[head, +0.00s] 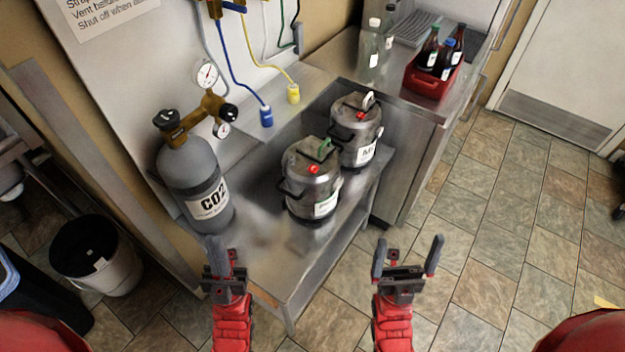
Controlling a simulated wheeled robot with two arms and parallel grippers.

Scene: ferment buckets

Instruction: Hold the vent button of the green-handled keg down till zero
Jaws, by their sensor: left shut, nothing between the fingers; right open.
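My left gripper (217,249) is shut and empty, in front of the bench and left of the green-handled keg. My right gripper (408,255) is open and empty, right of the bench over the floor. Neither gripper touches a keg. No gauge reading is legible.
A CO2 cylinder (195,178) with regulator gauges stands at the bench's left. Blue (266,115) and yellow (293,93) hose connectors hang behind the kegs. A red crate (433,80) of bottles sits on the counter.

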